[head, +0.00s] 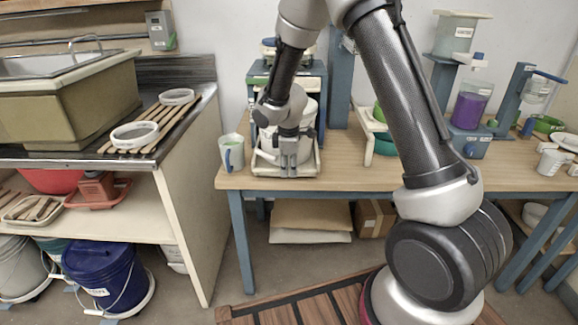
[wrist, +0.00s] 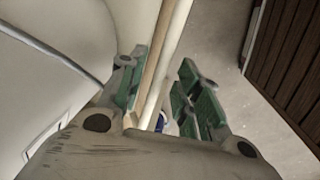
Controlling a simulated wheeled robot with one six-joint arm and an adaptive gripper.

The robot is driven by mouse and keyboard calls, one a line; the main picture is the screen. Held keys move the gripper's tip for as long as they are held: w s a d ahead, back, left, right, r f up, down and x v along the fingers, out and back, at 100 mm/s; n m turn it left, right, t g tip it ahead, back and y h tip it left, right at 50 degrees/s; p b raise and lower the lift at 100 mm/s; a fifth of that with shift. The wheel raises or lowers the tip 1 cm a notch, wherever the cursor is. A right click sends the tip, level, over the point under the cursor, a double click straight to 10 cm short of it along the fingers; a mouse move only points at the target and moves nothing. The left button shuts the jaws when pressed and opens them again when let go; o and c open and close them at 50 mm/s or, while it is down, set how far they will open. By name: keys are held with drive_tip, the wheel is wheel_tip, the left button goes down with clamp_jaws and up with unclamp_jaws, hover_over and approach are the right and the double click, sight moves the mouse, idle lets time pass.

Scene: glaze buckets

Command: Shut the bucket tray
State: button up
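The bucket tray (head: 265,169) is a shallow cream tray at the front of a blue stand on the wooden table. A white bucket (head: 303,118) stands in it, partly hidden by my arm. The tray's front is close to the table's front edge. My gripper (head: 290,170) points down at the tray's front. In the wrist view my gripper (wrist: 160,80) has its green-padded fingers apart, with a pale rim (wrist: 170,60) running between them and a gap on the right finger's side. The bucket (wrist: 45,75) and its wire handle fill the left there.
A mug (head: 231,153) stands just left of the tray. The blue stand (head: 316,85) rises behind the bucket. Green bowls (head: 384,144) and a container of purple glaze (head: 468,109) are to the right.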

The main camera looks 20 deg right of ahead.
clamp_jaws()
drive_tip(key=shift+w, duration=0.1)
